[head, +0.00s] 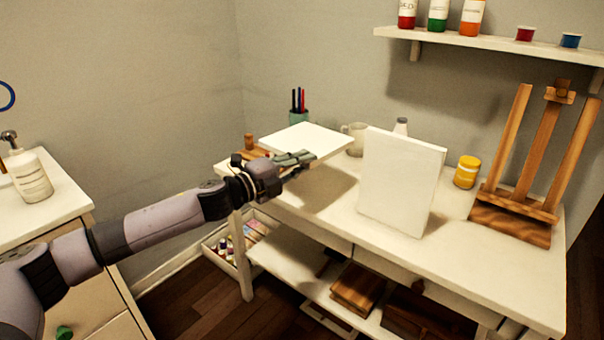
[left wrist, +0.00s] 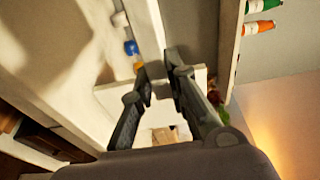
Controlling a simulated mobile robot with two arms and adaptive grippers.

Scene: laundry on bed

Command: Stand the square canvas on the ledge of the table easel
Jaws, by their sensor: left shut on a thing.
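My left gripper (head: 306,160) is shut on the edge of a pale canvas (head: 305,137), held nearly flat above the left part of the white table, with a shadow beneath it. In the left wrist view my fingers (left wrist: 164,72) come close together, and the canvas's outline is hard to make out there. A second white canvas (head: 402,180) stands upright, slightly tilted, on the table to the right of the gripper. The wooden table easel (head: 530,165) stands at the table's right end, and its ledge (head: 514,203) is bare. My right gripper is not in view.
A brush cup (head: 298,117), a mug (head: 354,138), a white bottle (head: 401,126) and a yellow jar (head: 467,172) stand along the table's back. A wall shelf (head: 490,42) with paints hangs above. The front right of the table (head: 480,270) is clear.

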